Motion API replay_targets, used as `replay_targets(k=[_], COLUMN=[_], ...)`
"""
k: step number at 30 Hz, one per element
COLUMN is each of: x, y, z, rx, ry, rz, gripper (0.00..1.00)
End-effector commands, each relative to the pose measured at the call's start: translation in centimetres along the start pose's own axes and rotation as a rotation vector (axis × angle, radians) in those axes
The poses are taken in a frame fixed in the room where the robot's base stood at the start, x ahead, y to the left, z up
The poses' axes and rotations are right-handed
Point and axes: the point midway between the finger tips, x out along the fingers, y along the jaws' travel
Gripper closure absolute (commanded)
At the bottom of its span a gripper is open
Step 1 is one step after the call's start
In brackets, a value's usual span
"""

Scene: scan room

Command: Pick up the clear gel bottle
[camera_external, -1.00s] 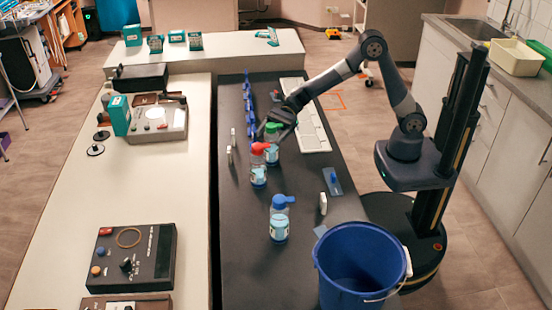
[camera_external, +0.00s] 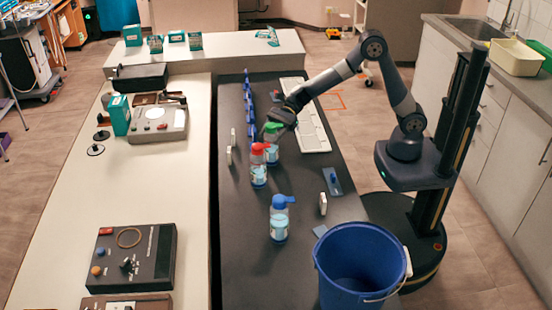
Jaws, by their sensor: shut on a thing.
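Three clear bottles with pale blue labels stand on the dark bench top. One has a green cap (camera_external: 273,127), one a red cap (camera_external: 259,165) and one a blue cap (camera_external: 279,219). I cannot tell from the picture which is the gel bottle. My gripper (camera_external: 273,123) reaches down from the right and is shut on the green-capped bottle near its top. The red-capped bottle stands just in front of it and hides part of its lower body. The fingertips are small and partly hidden. I cannot tell whether the held bottle touches the bench.
A blue bucket (camera_external: 345,240) stands at the bench's near end. A white keyboard-like panel (camera_external: 313,130) lies right of the held bottle. Small upright white pieces (camera_external: 323,204) and a row of blue pieces (camera_external: 249,110) stand nearby.

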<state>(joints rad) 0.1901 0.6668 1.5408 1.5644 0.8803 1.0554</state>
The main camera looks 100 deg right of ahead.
Motion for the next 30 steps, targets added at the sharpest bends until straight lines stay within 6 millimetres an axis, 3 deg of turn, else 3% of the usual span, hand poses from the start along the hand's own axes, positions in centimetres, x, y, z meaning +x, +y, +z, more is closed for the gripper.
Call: replay_targets(k=[8, 21, 30], x=[-0.2, -3.2, -3.9], y=[0.0, 0.0, 0.0], z=[0.4, 7.8, 9.5], rx=[-0.001, -0.004, -0.002], ry=[-0.002, -0.003, -0.001], rz=[0.000, -0.001, -0.001], gripper=[0.89, 0.89, 0.89])
